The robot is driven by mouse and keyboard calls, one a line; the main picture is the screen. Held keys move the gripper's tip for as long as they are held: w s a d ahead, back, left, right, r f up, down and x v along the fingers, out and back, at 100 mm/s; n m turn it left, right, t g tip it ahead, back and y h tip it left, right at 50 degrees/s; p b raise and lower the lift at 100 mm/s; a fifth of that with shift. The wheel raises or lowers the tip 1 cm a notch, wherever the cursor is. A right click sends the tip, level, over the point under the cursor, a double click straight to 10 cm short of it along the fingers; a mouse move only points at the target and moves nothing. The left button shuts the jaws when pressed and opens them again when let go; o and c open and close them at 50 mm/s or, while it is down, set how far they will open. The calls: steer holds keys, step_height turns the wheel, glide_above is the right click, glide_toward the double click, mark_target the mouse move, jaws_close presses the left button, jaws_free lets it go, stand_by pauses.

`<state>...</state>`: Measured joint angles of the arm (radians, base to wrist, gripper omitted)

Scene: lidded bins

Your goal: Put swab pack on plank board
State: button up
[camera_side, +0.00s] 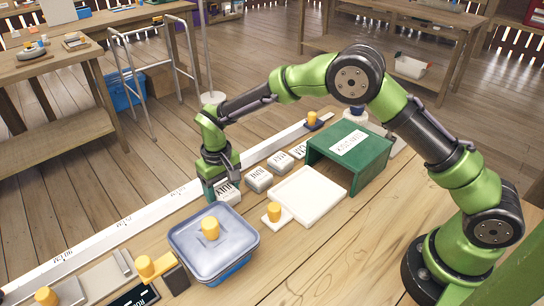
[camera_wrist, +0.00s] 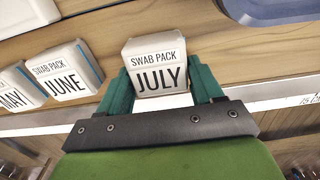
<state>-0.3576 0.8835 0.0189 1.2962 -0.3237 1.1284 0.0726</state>
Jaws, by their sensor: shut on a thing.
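My gripper (camera_wrist: 158,88) is shut on the white swab pack marked JULY (camera_wrist: 156,68), with a green finger on each side of it. In the side view my gripper (camera_side: 222,190) is low over the table behind the blue lidded bin, and the JULY pack (camera_side: 229,194) shows beside its fingers. I cannot tell whether the pack touches the table. A flat cream board with a raised rim (camera_side: 307,195) lies to the right, and a long white strip (camera_side: 130,228) runs along the table's far edge. I cannot tell which is the plank board.
The JUNE pack (camera_side: 259,179) and MAY pack (camera_side: 281,163) stand in a row to the right. The blue lidded bin (camera_side: 232,260) with a yellow knob is close in front. A green open-fronted box (camera_side: 372,163) stands right. The front of the wooden table (camera_side: 330,265) is clear.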

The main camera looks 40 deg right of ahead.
mark_target(222, 188)
steer(key=shift+f, duration=0.2)
steer(key=o, duration=1.1)
steer(key=shift+c, duration=0.2)
steer(key=shift+r, duration=0.1)
steer(key=s+d+r+t+y, duration=0.1)
steer(key=s+d+r, duration=0.15)
steer(key=r, duration=0.75)
steer(key=s+d+r+t, duration=0.1)
steer(key=s+d+r, duration=0.15)
steer(key=r, duration=0.75)
steer(key=s+d+r+m+t, duration=0.1)
steer(key=s+d, duration=0.2)
steer(key=s, duration=0.4)
steer(key=s+d+r+m+t, duration=0.1)
steer(key=s+d+t, duration=0.1)
steer(key=s+d, duration=0.2)
steer(key=s+d+r+m+t+y, duration=0.1)
steer(key=s+d+r+m+t, duration=0.1)
steer(key=s, duration=0.7)
steer(key=shift+s+d, duration=0.35)
steer(key=shift+d, duration=0.5)
